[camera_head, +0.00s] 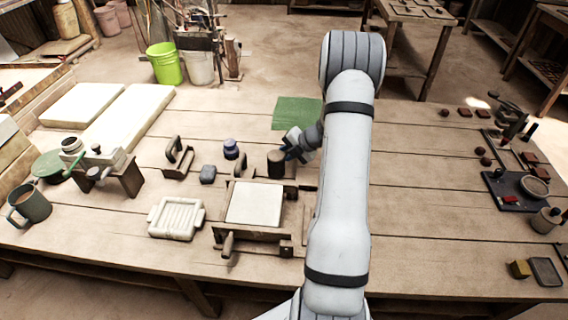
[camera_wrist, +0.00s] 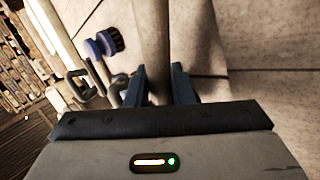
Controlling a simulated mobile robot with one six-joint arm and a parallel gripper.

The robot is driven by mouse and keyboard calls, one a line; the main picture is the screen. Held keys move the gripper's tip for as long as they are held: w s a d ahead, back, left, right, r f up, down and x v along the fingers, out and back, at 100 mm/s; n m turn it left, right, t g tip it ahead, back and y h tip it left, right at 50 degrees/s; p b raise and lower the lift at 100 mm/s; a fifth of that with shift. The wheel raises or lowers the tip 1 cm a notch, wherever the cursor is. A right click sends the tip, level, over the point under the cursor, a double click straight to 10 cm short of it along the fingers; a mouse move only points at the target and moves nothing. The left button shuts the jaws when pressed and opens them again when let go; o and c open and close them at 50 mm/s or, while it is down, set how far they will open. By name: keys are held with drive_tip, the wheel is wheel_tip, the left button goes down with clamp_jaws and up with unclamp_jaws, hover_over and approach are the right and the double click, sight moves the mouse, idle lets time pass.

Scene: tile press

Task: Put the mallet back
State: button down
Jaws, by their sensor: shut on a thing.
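My gripper (camera_head: 298,148) is above the table, just left of my forearm in the head view. A dark cylinder (camera_head: 276,163), apparently the mallet's head, is at its fingertips, behind the white tile press. In the wrist view my gripper (camera_wrist: 159,88) has its two blue fingers shut on a smooth grey-brown shaft (camera_wrist: 151,38), which runs up out of the top of the picture. The rest of the mallet is hidden or out of frame there. I cannot tell whether the mallet touches the table.
The tile press (camera_head: 254,203) stands in front of my gripper. A purple-topped object (camera_head: 231,149), a grey block (camera_head: 208,174) and a handled tool (camera_head: 178,158) lie to its left. A green mat (camera_head: 297,113) lies behind, bare.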

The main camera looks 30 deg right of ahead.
drive_tip(key=shift+f, duration=1.7)
drive_tip(key=shift+f, duration=0.1)
drive_tip(key=c, duration=1.5)
unclamp_jaws()
drive_tip(key=shift+c, duration=0.2)
